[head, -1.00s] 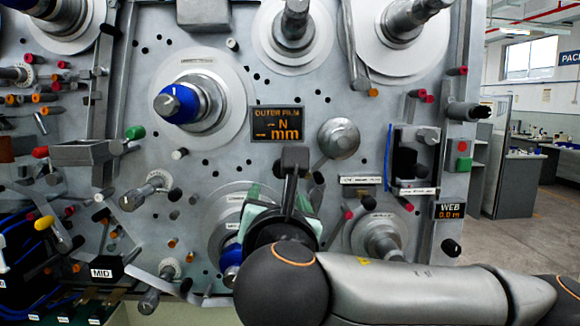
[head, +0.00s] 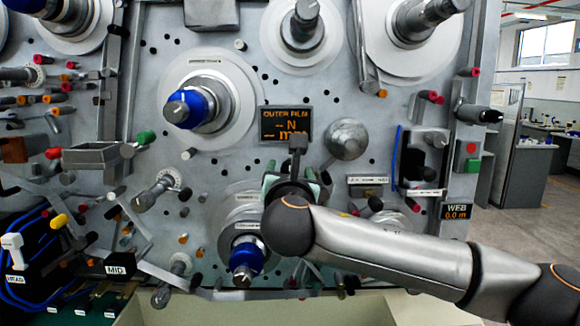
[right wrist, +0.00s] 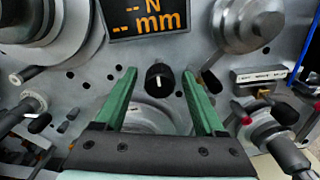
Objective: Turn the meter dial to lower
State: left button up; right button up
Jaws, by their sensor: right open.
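The meter dial (right wrist: 159,77) is a black round knob with a white pointer line, which stands roughly upright. It sits on the grey panel below the meter display (right wrist: 150,22), which shows dashes with N and mm. In the head view the display (head: 285,124) reads OUTER FILM, and the dial is hidden behind my right gripper. My right gripper (right wrist: 168,85) has two green fingers, open and empty, one to each side of the dial and apart from it. In the head view my right gripper (head: 291,180) is in front of the panel just below the display. My left gripper is not in view.
A grey dome (head: 347,139) stands out right of the display. A blue-collared spindle (head: 192,106) juts out at left, and another blue-collared spindle (head: 246,259) is below my gripper. A small labelled box (right wrist: 258,76) lies right of the dial.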

jog(key=shift+w, duration=0.1)
jog(key=shift+c, duration=0.3)
grip_shut()
